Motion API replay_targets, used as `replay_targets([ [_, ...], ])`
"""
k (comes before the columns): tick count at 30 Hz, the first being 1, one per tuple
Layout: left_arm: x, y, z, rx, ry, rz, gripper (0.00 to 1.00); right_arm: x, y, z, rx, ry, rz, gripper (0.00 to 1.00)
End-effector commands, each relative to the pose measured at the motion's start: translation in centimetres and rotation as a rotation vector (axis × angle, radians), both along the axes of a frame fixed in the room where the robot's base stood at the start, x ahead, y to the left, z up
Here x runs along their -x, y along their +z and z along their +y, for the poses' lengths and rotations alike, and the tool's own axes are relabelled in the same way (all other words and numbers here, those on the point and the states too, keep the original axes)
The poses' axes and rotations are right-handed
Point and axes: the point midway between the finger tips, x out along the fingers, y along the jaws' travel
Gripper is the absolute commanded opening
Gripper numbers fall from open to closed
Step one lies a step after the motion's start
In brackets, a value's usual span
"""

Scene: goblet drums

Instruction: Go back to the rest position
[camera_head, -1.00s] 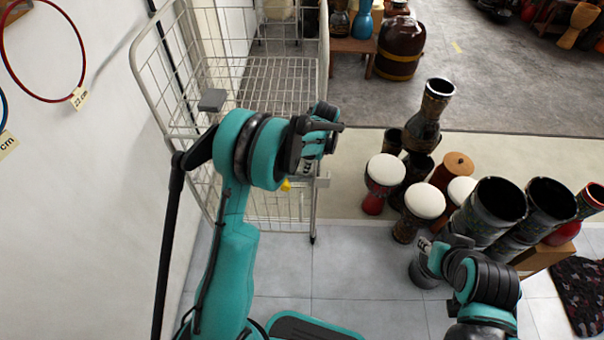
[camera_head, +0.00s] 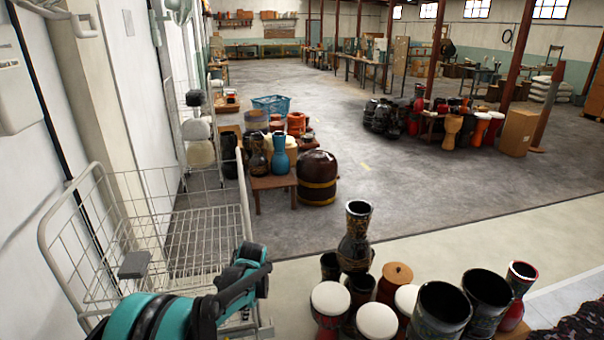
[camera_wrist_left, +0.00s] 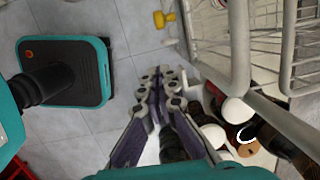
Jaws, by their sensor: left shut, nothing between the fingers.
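My left gripper (camera_head: 260,268) is at the bottom left of the head view, in front of the wire cart (camera_head: 160,238). In the left wrist view, its fingers (camera_wrist_left: 160,76) come together with nothing between them, above the tiled floor (camera_wrist_left: 130,25). My right gripper is out of view.
Goblet drums stand close together ahead, including a tall dark one (camera_head: 355,240) and a white-topped one (camera_head: 331,300). A low wooden table (camera_head: 272,183) with vases stands beyond the cart, next to a big brown barrel drum (camera_head: 317,178). The grey floor (camera_head: 420,200) beyond is open.

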Motion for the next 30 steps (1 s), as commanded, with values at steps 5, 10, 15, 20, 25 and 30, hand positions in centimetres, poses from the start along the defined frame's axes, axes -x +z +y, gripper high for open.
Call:
replay_targets([
  [5,3.8,6.1,-0.1,0.05,0.206,-0.139,0.0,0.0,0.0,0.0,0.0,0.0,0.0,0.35],
  [10,8.2,10.7,-0.3,0.125,0.426,-0.274,0.0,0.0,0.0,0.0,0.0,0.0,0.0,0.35],
  [15,13.0,13.5,-0.5,0.222,0.649,-0.397,0.0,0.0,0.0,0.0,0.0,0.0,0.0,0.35],
  [20,17.6,14.6,-0.8,0.333,0.86,-0.499,0.0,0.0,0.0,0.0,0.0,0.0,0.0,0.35],
  [25,21.6,14.4,-1.2,0.454,1.059,-0.581,0.0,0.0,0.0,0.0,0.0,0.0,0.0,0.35],
  [30,23.6,13.7,-1.4,0.537,1.182,-0.622,0.0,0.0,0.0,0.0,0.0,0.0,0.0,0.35],
])
